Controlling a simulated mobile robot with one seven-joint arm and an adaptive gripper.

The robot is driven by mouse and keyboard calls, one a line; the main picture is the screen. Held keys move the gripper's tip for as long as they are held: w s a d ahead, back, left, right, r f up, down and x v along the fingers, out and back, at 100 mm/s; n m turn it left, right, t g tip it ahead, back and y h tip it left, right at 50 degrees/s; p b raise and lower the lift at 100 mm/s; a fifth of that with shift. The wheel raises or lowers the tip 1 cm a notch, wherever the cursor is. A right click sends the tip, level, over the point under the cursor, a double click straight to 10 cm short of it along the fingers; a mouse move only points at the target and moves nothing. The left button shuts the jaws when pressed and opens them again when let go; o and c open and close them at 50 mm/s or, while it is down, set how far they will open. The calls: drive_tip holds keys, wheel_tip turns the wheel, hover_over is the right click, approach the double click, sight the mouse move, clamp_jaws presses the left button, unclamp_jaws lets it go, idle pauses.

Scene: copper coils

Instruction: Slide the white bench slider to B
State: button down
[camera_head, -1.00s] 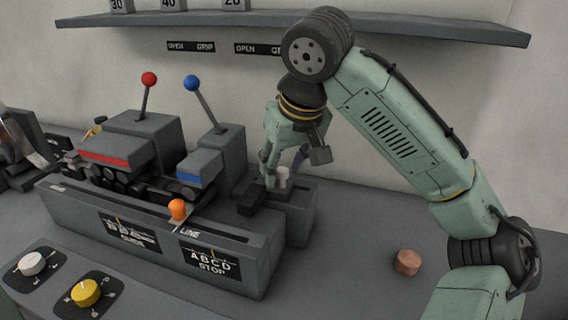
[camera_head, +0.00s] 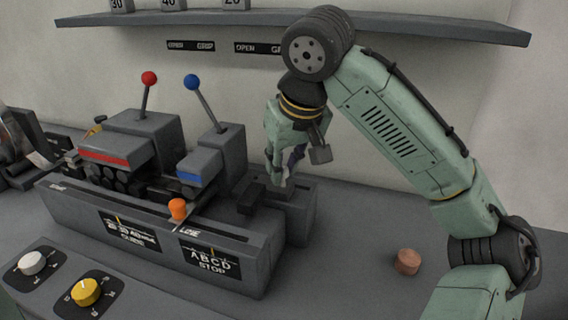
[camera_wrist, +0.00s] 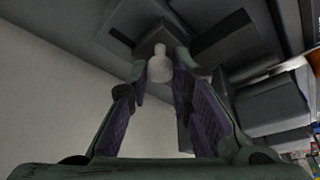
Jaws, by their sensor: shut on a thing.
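The white bench slider knob (camera_wrist: 159,66) shows in the wrist view between the tips of my gripper (camera_wrist: 163,75), which is shut on it. In the head view my gripper (camera_head: 283,178) points down over the right end of the grey bench, and its fingers hide most of the knob. The ABCD STOP plate (camera_head: 210,262) is on the bench front. An orange knob (camera_head: 177,208) stands on the slot above the plates, left of my gripper.
A lever with a blue ball (camera_head: 191,83) and one with a red ball (camera_head: 149,78) rise left of my gripper. A wall shelf (camera_head: 300,22) runs above. A copper-coloured round piece (camera_head: 408,261) lies on the table at right, with free room around it.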

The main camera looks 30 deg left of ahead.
drive_tip(key=shift+s+a+r+p, duration=0.15)
drive_tip(key=shift+a+p, duration=0.3)
drive_tip(key=shift+a, duration=0.1)
drive_tip(key=shift+s+a, duration=0.1)
drive_tip(key=shift+a, duration=0.4)
drive_tip(key=c, duration=1.5)
unclamp_jaws()
drive_tip(key=shift+d, duration=0.1)
drive_tip(key=shift+o, duration=0.2)
drive_tip(key=v, duration=1.1)
drive_tip(key=shift+r, duration=0.35)
drive_tip(key=shift+d, duration=0.1)
